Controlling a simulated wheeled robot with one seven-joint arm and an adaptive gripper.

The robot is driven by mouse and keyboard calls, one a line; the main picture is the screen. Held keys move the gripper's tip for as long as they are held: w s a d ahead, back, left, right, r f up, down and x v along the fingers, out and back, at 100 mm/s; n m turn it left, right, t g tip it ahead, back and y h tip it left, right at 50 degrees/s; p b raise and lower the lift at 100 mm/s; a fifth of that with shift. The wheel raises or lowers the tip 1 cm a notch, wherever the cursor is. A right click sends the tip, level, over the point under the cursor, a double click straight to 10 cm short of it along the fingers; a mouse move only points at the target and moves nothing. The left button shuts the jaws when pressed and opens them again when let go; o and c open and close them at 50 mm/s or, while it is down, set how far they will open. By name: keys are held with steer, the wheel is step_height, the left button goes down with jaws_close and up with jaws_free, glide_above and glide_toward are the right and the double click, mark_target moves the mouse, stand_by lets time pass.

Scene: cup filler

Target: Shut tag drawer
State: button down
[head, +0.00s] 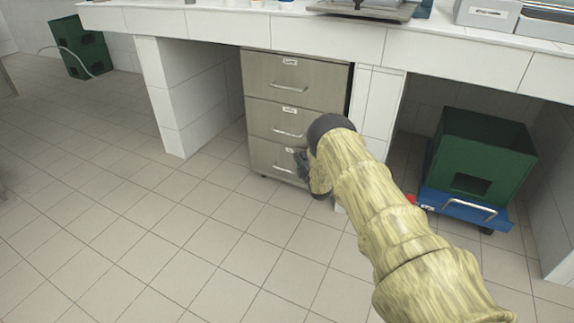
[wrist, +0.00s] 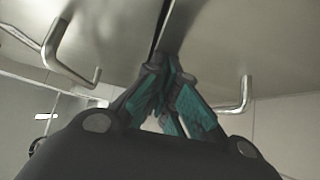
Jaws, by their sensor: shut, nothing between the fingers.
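A grey metal cabinet with three stacked drawers stands under the counter: top drawer (head: 293,78), middle drawer (head: 268,117) and bottom drawer (head: 262,155). Each has a bar handle and a small label too small to read, so I cannot tell which is the tag drawer. The visible fronts look about flush in the head view; my arm hides the lower right. My gripper (head: 301,160) is shut and empty at the right part of the lower drawers. In the wrist view its fingertips (wrist: 169,62) are close to the dark seam between two fronts, with a handle on each side; contact is unclear.
A green bin (head: 484,150) on a blue wheeled base (head: 462,207) stands under the counter at right. A white tiled pillar (head: 374,105) borders the cabinet's right side. Another green box (head: 80,48) is far left. The tiled floor in front is clear.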

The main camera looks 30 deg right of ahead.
steer(key=shift+w+d+r, duration=0.15)
steer(key=shift+d, duration=0.2)
